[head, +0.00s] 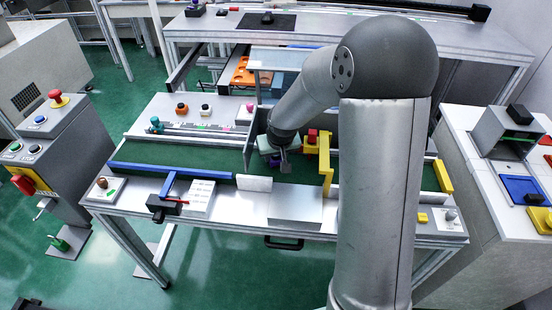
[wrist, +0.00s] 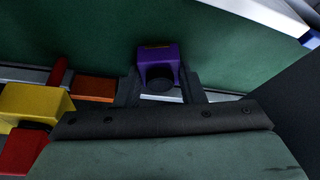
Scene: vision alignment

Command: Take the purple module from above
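The purple module (wrist: 159,62) shows in the wrist view as a small purple block with a round black knob on its near side. It lies over the green surface, between the two dark fingers of my gripper (wrist: 161,82). The fingers stand apart, one on each side of it; I cannot tell whether they touch it. In the head view my gripper (head: 284,165) hangs low over the green strip of the middle bench, and I cannot make out the purple module there.
A yellow frame (head: 326,165) and a red block (head: 312,135) stand just right of my gripper. Yellow (wrist: 35,103) and red (wrist: 22,150) parts also show at left in the wrist view. A grey upright plate (head: 250,140) stands close on the left.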

